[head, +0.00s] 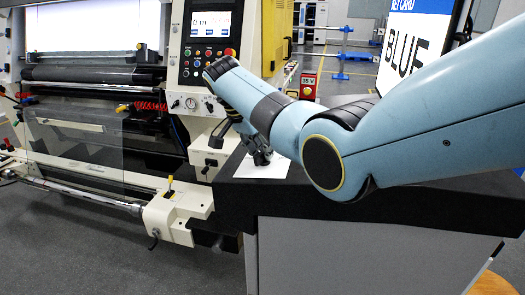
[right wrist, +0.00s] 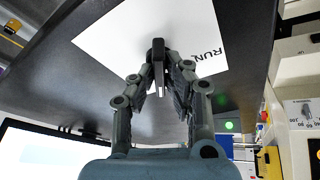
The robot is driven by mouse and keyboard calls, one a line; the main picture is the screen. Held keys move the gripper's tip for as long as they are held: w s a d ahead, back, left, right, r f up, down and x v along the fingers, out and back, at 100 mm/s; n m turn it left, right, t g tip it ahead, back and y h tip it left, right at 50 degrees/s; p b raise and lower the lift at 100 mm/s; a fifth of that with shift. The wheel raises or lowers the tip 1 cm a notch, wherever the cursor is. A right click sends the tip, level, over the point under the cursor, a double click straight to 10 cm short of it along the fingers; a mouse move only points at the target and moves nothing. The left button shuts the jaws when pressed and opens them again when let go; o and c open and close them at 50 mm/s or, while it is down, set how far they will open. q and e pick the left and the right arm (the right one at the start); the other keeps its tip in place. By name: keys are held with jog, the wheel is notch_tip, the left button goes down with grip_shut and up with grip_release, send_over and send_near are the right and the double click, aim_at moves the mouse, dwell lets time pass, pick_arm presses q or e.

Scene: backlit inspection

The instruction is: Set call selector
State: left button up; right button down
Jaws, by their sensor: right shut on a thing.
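My right gripper (head: 259,157) reaches down over the dark top of a console, beside a white label sheet (head: 268,170). In the right wrist view my right gripper (right wrist: 161,66) is shut on a small dark selector (right wrist: 158,48) with a paler strip. The selector stands in front of the white sheet (right wrist: 115,38), which carries the word RUN to its right. Other marks on the sheet are hidden or out of frame. In the head view my arm and gripper hide the selector. My left gripper is not in view.
A machine with a control panel (head: 207,45), buttons and rollers fills the left. Grey floor is open in front.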

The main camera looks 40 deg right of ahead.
jog(key=shift+n, duration=0.4)
jog(key=n+t, duration=0.1)
jog(key=n, duration=0.1)
jog(key=shift+n+p, duration=0.3)
jog(key=shift+n, duration=0.1)
jog(key=n, duration=0.2)
jog(key=n+t+y, duration=0.1)
jog(key=n, duration=0.2)
jog(key=shift+y, duration=0.3)
jog(key=n+y, duration=0.1)
jog(key=n, duration=0.3)
jog(key=shift+r+n+t, duration=0.1)
jog(key=shift+n+t, duration=0.3)
jog(key=shift+n+y, duration=0.8)
jog(key=shift+n, duration=1.1)
jog(key=c, duration=1.4)
grip_release()
